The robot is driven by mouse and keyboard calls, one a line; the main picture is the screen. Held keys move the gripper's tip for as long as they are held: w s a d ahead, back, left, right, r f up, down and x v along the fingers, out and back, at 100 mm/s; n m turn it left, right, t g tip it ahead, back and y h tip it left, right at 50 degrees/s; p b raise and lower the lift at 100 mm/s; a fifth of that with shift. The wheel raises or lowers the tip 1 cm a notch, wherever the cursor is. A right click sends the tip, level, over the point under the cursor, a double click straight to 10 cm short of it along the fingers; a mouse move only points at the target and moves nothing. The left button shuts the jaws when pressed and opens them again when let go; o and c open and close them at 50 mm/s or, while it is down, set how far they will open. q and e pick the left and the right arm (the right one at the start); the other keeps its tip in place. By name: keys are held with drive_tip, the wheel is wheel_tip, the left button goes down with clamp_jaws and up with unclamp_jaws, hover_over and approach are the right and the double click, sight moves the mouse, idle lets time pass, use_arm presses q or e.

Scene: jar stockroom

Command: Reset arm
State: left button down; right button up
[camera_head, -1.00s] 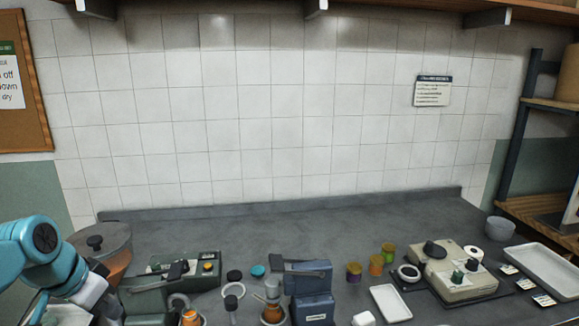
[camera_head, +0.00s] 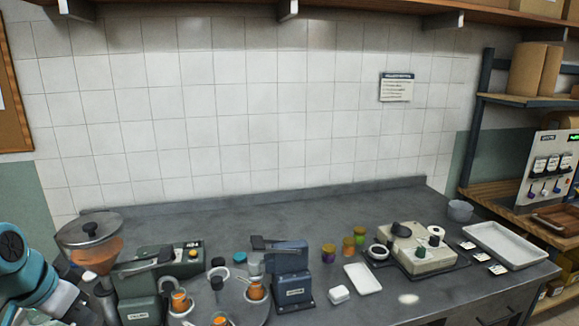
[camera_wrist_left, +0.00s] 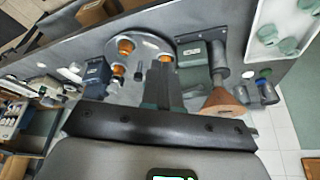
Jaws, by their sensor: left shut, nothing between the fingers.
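My left arm (camera_head: 22,278), teal and white, comes in at the lower left edge of the head view, left of the hopper machine. In the left wrist view my left gripper (camera_wrist_left: 161,72) shows as two dark fingers close together. It is shut and holds nothing. It appears above the bench, with the round tray (camera_wrist_left: 146,45) and the green machine (camera_wrist_left: 195,57) beyond its fingers. My right arm and gripper do not show.
A blue machine (camera_head: 291,283), small jars (camera_head: 347,247), a white tray (camera_head: 363,279) and a beige device (camera_head: 422,254) stand further right. The rear bench is mostly clear.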

use_arm(q)
drive_tip(key=d+f+n+g+h, duration=0.1)
drive_tip(key=d+f, duration=0.4)
drive_tip(key=f, duration=0.5)
drive_tip(key=d+f, duration=0.6)
drive_tip(key=f, duration=0.4)
drive_tip(key=d+f+n+g+h, duration=0.1)
drive_tip(key=d+f, duration=0.4)
drive_tip(key=f, duration=0.5)
drive_tip(key=s+d+f+n+g, duration=0.1)
drive_tip(key=s+d+f, duration=0.4)
drive_tip(key=s, duration=0.3)
drive_tip(key=s+d+f+n+g+h+b, duration=0.1)
drive_tip(key=s+d+f, duration=0.5)
drive_tip(key=s, duration=0.3)
drive_tip(key=shift+f, duration=0.8)
